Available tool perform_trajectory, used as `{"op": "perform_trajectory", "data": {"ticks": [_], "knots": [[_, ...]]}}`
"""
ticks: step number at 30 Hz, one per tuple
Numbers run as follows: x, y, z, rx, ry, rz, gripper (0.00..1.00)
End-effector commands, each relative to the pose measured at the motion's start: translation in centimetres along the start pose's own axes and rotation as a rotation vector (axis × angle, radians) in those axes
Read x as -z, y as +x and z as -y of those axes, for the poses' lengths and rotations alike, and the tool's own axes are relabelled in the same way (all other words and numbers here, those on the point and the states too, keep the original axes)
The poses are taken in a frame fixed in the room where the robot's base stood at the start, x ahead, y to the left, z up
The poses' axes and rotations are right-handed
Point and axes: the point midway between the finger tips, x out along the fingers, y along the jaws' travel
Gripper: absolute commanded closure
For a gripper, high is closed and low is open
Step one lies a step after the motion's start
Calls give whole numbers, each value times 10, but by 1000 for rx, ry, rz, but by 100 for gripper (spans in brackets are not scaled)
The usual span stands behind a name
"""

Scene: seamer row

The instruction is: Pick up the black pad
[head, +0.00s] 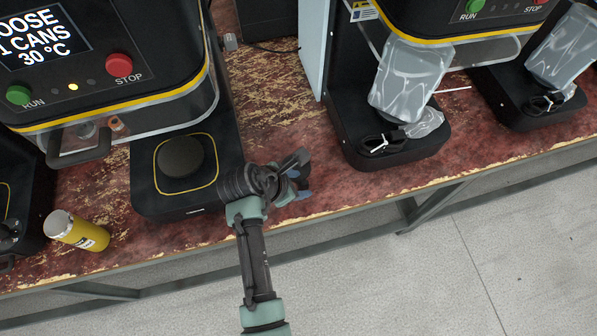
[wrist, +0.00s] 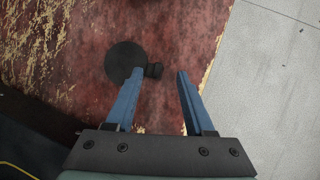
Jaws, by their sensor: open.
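A round black piece with a short stub, which looks like the black pad (wrist: 125,62), lies on the worn red tabletop in the wrist view. My gripper (wrist: 160,74) is open, its blue fingers pointing at it. The stub shows between the fingertips and the round part extends beyond the left finger. I cannot tell whether either finger touches it. In the head view my gripper (head: 299,184) is over the bench, just right of the left seamer's base; I cannot clearly separate the pad from the gripper there.
The left seamer's base (head: 145,195) carries a dark round plate (head: 181,157). A yellow can (head: 77,231) lies at its left. The bench's front edge is close to my gripper.

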Motion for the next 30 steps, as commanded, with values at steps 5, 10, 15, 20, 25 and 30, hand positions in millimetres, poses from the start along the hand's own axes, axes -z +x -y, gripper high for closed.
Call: {"op": "perform_trajectory", "data": {"ticks": [5, 10, 15, 20, 25, 30], "knots": [[0, 28, 0, 3, 1, -2, 46], [-1, 40, 0, 0, 0, -1, 46], [-1, 40, 0, 0, 0, 0, 46], [-1, 40, 0, 0, 0, 0, 68], [-1, 40, 0, 1, 0, -1, 99], [-1, 40, 1, 1, 0, -1, 100]]}}
